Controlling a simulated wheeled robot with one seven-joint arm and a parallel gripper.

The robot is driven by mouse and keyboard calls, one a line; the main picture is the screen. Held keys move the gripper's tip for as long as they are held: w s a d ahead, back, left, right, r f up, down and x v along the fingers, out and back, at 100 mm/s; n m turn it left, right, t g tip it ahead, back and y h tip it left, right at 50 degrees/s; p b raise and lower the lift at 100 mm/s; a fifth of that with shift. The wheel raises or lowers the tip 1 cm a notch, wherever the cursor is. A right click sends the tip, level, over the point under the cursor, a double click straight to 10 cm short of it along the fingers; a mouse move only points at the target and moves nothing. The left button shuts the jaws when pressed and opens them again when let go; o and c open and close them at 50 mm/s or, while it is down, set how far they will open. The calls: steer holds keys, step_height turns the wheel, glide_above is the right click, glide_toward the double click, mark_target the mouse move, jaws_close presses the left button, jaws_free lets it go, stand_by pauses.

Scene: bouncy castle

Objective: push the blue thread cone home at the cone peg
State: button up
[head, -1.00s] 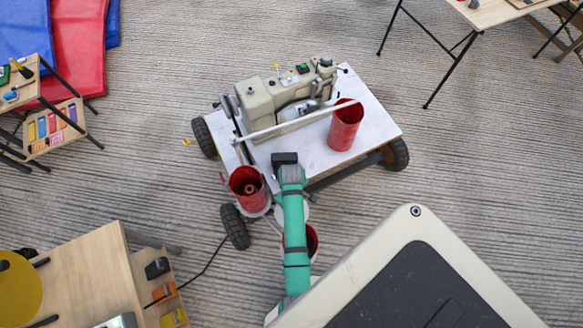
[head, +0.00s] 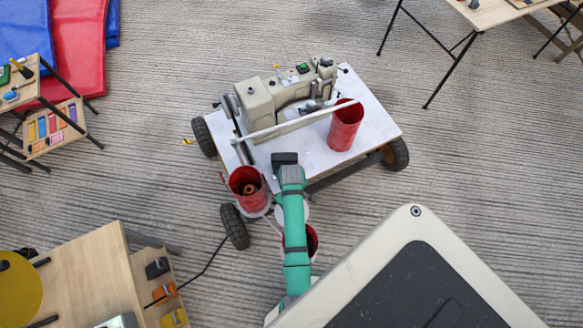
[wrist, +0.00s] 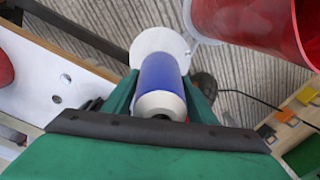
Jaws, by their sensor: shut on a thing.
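The blue thread cone (wrist: 160,82) shows in the wrist view, blue with a pale band and a dark hole at its near end. My gripper (wrist: 160,96) is shut on it, with one green finger on either side. A white round plate (wrist: 158,45) shows just beyond the cone's far end; I cannot tell whether they touch. The cone peg itself is hidden. In the head view my green arm (head: 294,220) reaches to the front edge of the white machine cart, and the cone is hidden beneath it.
A red cup (wrist: 255,22) stands close beside the cone; in the head view a red cup (head: 248,187) is left of my arm. Another red cup (head: 345,125) stands on the cart top (head: 375,115) by the sewing machine (head: 262,105). A wooden table (head: 85,275) is at lower left.

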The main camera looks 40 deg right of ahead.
steer(key=shift+f, duration=3.75)
stand_by(1.7)
steer(key=o, duration=1.3)
steer(key=shift+o, duration=0.2)
step_height(320, 180, up, 11)
steer(key=shift+f, duration=0.15)
